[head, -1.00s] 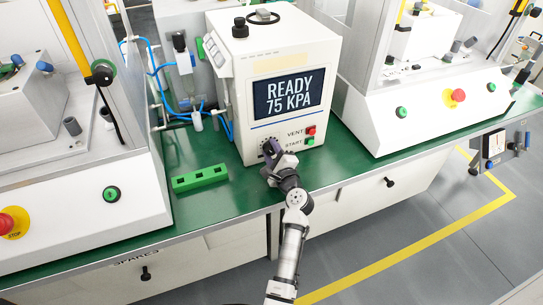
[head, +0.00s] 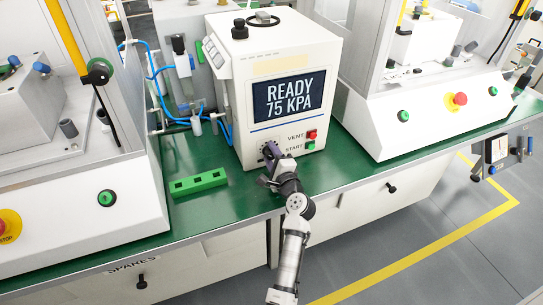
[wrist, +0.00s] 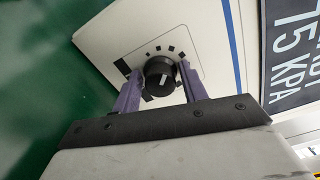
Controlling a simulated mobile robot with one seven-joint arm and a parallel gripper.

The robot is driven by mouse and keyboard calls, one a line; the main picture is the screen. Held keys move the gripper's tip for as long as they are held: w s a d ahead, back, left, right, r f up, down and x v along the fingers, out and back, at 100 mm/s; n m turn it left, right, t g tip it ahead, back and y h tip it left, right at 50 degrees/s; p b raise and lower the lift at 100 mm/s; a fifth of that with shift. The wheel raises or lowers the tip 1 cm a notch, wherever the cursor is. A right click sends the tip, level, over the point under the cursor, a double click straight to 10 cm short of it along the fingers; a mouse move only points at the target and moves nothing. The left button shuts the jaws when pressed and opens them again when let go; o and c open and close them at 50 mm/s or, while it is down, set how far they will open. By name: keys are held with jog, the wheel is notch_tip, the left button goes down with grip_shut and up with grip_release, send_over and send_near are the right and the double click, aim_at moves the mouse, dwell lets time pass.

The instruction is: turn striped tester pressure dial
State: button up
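The tester (head: 262,128) is a white box with a blue stripe under its screen (head: 290,97), which reads READY 75 KPA. Its pressure dial (wrist: 160,76) is a round black knob with a white pointer line, ringed by black square marks of growing size. In the head view the dial is largely hidden by my gripper (head: 269,153) at the tester's lower left front. In the wrist view my gripper (wrist: 161,72) has its purple fingers apart, one on each side of the dial. Narrow gaps seem to show beside the knob; contact is unclear.
A red VENT button (head: 312,134) and a green START button (head: 310,146) sit right of the dial. A green block with square holes (head: 198,182) lies on the green bench top to the left. White machines stand on both sides. Blue hoses run behind.

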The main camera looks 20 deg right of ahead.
jog(key=shift+o, duration=1.4)
jog(key=s+b, duration=0.1)
jog(key=s, duration=0.5)
jog(key=s+b, duration=0.1)
jog(key=s, duration=0.5)
jog(key=shift+s+d+f, duration=0.1)
jog(key=shift+s+d, duration=0.05)
jog(key=shift+d, duration=0.05)
jog(key=shift+s+b, duration=0.35)
jog(key=shift+s, duration=0.4)
